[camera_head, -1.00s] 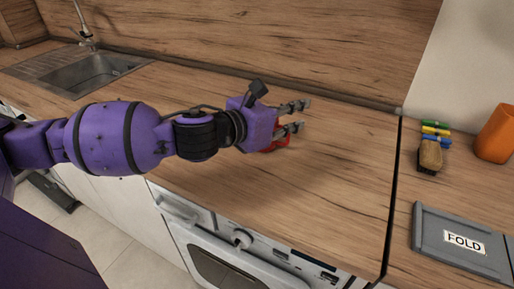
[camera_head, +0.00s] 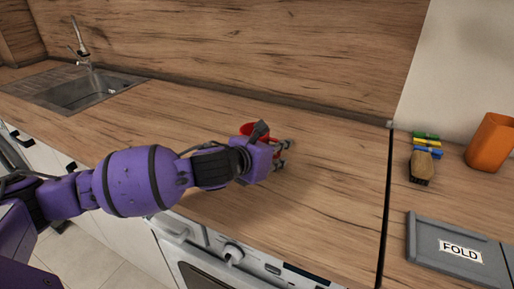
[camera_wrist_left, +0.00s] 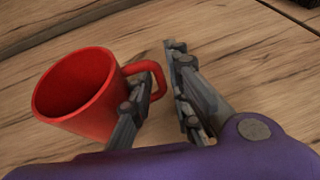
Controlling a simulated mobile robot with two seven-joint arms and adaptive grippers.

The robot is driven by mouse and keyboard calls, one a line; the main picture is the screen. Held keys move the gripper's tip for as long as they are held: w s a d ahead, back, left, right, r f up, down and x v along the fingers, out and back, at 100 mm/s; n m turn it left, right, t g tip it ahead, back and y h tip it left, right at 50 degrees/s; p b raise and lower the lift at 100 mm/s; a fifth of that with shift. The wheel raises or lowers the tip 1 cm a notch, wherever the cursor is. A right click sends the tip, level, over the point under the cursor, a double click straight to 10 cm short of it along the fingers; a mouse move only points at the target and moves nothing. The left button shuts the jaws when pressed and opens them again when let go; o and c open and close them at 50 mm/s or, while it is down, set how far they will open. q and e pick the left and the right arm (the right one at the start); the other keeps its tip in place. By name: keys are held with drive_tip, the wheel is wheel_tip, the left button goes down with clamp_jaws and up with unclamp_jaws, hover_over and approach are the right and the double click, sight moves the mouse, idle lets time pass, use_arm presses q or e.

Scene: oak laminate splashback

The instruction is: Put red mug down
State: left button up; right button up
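The red mug (camera_head: 247,129) is at the worktop, partly hidden behind my left gripper (camera_head: 284,155) in the head view. In the left wrist view the mug (camera_wrist_left: 78,92) looks upright, with its open rim in sight and its handle towards the fingers. My left gripper (camera_wrist_left: 162,75) has its fingers apart. One finger overlaps the handle, and the handle's outer edge lies between the two fingers, with a small gap to the other finger. The mug's base is partly hidden, so its contact with the worktop is hard to see. My right gripper is not in view.
The wooden worktop (camera_head: 330,180) is clear around the mug. The sink (camera_head: 85,90) is at the far left. Right of a dark seam are a brush (camera_head: 422,166), coloured markers (camera_head: 427,140), an orange cup (camera_head: 491,142) and a grey FOLD board (camera_head: 455,262). An oven is below the front edge.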

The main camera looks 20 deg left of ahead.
use_arm(q)
drive_tip(key=shift+w+d+f, duration=0.1)
drive_tip(key=shift+w+f, duration=0.05)
drive_tip(key=shift+w, duration=0.3)
drive_tip(key=shift+s, duration=0.1)
drive_tip(key=shift+c, duration=0.2)
clamp_jaws()
